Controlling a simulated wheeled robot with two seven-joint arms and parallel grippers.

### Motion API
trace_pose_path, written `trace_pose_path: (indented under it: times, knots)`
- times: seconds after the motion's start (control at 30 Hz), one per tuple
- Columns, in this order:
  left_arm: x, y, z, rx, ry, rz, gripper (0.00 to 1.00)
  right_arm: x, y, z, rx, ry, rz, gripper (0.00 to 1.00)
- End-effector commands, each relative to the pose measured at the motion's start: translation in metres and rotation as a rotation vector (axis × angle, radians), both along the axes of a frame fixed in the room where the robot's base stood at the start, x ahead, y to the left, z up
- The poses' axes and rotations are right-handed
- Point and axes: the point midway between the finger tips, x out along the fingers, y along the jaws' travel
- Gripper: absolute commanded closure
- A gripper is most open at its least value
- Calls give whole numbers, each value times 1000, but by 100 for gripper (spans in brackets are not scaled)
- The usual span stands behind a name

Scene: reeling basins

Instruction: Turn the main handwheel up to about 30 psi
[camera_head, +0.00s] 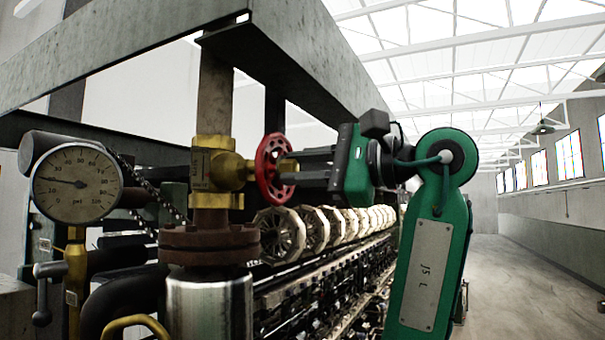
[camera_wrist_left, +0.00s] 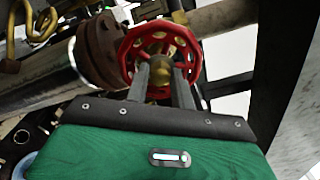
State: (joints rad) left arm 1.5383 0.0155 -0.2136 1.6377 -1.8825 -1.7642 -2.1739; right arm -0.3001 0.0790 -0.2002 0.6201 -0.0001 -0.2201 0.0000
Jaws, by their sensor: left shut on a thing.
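The red main handwheel (camera_head: 264,167) sits upright on the right of a brass valve (camera_head: 213,170) on the vertical pipe. My left gripper (camera_head: 286,172) reaches it from the right and is shut on it. In the left wrist view the two grey fingers (camera_wrist_left: 161,78) lie at the handwheel (camera_wrist_left: 130,47), one on each side of its brass hub. The pressure gauge (camera_head: 77,190) stands left of the valve. Its needle points left and slightly up, at the low part of the scale; the exact value is hard to read. My right gripper is not in view.
A rusty flange (camera_head: 209,243) lies below the valve, with a small lever valve (camera_head: 45,290) at lower left. A row of pale reels (camera_head: 279,235) runs back behind my gripper. A grey beam passes overhead. The floor (camera_head: 535,280) at right is clear.

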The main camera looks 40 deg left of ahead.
Motion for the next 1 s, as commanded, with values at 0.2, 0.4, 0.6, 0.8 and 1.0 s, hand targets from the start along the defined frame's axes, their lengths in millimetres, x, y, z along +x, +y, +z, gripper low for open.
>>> trace_pose_path:
  times: [0.2,0.4,0.6,0.8,1.0]
  knots:
    - [0,0,-2,73,-231,0,98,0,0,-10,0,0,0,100]
    - [0,0,-1,139,-444,-1,98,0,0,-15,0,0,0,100]
    - [0,0,-1,207,-658,-1,98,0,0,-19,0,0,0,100]
    - [0,0,-2,275,-872,0,98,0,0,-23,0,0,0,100]
    - [0,0,-2,342,-1085,1,98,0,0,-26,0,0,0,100]
